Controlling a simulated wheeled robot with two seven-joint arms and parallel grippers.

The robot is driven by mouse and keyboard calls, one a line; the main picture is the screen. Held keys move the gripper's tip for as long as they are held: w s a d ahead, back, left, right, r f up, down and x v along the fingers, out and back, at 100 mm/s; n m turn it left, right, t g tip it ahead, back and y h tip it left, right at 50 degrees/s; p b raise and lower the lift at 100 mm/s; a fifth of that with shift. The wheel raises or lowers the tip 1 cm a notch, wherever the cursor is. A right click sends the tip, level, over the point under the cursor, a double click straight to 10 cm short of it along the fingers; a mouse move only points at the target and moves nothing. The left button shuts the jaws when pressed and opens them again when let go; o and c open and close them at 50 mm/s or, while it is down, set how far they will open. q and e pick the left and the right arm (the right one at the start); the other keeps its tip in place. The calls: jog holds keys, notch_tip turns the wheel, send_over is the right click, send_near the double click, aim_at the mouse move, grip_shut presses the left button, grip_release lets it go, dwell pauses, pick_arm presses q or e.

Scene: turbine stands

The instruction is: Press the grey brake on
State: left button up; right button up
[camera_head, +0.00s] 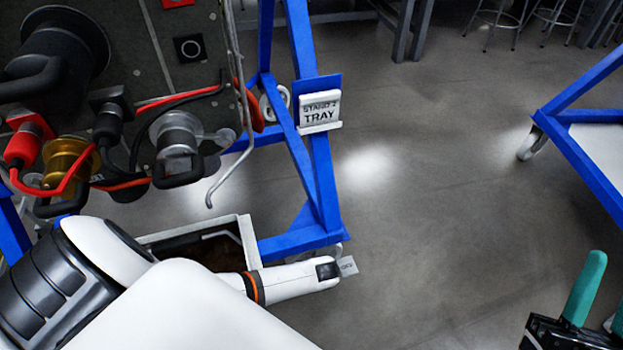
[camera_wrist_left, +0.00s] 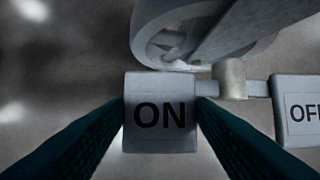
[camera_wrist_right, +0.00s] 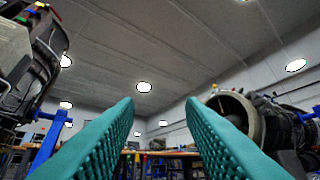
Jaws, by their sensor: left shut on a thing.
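The grey brake shows in the left wrist view as an ON pedal (camera_wrist_left: 160,115) and an OFF pedal (camera_wrist_left: 297,110), joined by a short bar beside a caster wheel (camera_wrist_left: 180,35). The fingers of my left gripper (camera_wrist_left: 160,140) lie along both sides of the ON pedal and are shut on it. In the head view a small grey pedal plate (camera_head: 347,266) shows just past the end of my left arm, at the foot of the blue stand; my left fingers are hidden there. My right gripper (camera_head: 597,300) is at the lower right, and its teal fingers (camera_wrist_right: 160,130) stand apart, empty.
The blue stand (camera_head: 318,170) carries a "STAND 2 TRAY" sign (camera_head: 320,110) and an engine with hoses above. A tray (camera_head: 247,240) lies low behind my left arm. Another blue stand (camera_head: 590,160) is at the right. The floor (camera_head: 430,210) between is clear.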

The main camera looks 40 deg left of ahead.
pick_arm(q)
jog(key=shift+s+f+t+h, duration=0.1)
jog(key=shift+f+t+h, duration=0.5)
jog(key=shift+t, duration=0.4)
jog(key=shift+a+f+n+t, duration=0.15)
jog(key=shift+f+n+t, duration=0.15)
jog(key=shift+t, duration=0.2)
pick_arm(e)
jog(key=shift+w+a+f+g+h, duration=0.1)
jog(key=shift+w+f+g+h, duration=0.3)
jog(key=shift+w+f+g, duration=0.25)
pick_arm(q)
jog(key=o, duration=1.1)
jog(key=shift+o, duration=1.4)
jog(key=shift+s, duration=0.15)
pick_arm(e)
jog(key=shift+f, duration=0.1)
pick_arm(q)
jog(key=shift+s, duration=0.1)
